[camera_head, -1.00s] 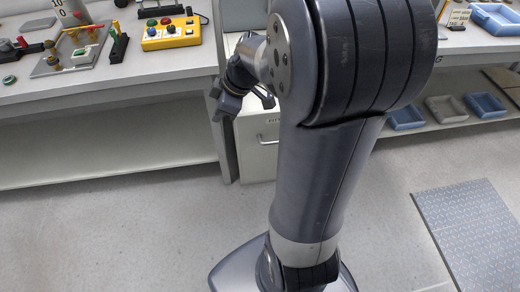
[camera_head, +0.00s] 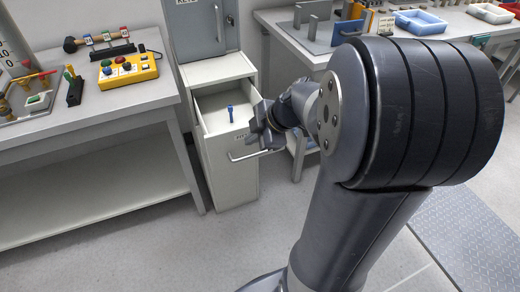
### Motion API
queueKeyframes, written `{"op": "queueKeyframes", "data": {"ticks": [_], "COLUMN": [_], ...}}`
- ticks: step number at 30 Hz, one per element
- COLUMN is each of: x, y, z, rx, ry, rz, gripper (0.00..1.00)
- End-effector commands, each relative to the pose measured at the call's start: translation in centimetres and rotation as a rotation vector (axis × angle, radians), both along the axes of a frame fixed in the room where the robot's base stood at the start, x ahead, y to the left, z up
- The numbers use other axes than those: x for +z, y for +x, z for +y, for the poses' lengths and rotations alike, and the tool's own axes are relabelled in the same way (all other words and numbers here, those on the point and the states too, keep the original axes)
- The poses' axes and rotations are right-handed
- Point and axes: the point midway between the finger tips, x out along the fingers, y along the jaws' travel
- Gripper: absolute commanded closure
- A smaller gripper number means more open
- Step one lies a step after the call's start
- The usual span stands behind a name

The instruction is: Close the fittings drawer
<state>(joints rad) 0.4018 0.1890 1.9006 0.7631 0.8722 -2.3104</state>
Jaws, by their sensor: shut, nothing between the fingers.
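The fittings drawer (camera_head: 222,140) is the open top drawer of a white cabinet (camera_head: 217,70). It is pulled out toward me, with its label partly hidden, and a blue fitting (camera_head: 230,114) stands inside. Its bar handle (camera_head: 248,155) is on the front face. My gripper (camera_head: 258,128) is shut and empty, at the right part of the drawer front, above the handle. I cannot tell whether it touches the drawer. My arm rises at the right and covers part of the view.
A grey locker (camera_head: 204,28) sits on top of the cabinet. A bench (camera_head: 120,103) with a yellow button box (camera_head: 128,70) stands at the left. Another bench (camera_head: 290,42) with blue trays (camera_head: 420,22) is at the right. The floor in front is clear.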

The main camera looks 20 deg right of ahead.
Motion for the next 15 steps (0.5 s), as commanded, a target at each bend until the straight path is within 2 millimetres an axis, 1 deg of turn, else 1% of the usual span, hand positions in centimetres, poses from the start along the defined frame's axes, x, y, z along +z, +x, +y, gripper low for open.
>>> {"op": "queueKeyframes", "data": {"ticks": [5, 8, 15], "x": [-0.5, -1.5, -5.0], "y": [0.3, 0.8, 2.8], "z": [0.2, 0.7, 2.3], "rx": [0.004, 0.006, 0.005], "ry": [0.000, -0.001, 0.000], "rz": [-0.002, 0.000, 0.002], "gripper": [1.00, 1.00, 1.00]}}
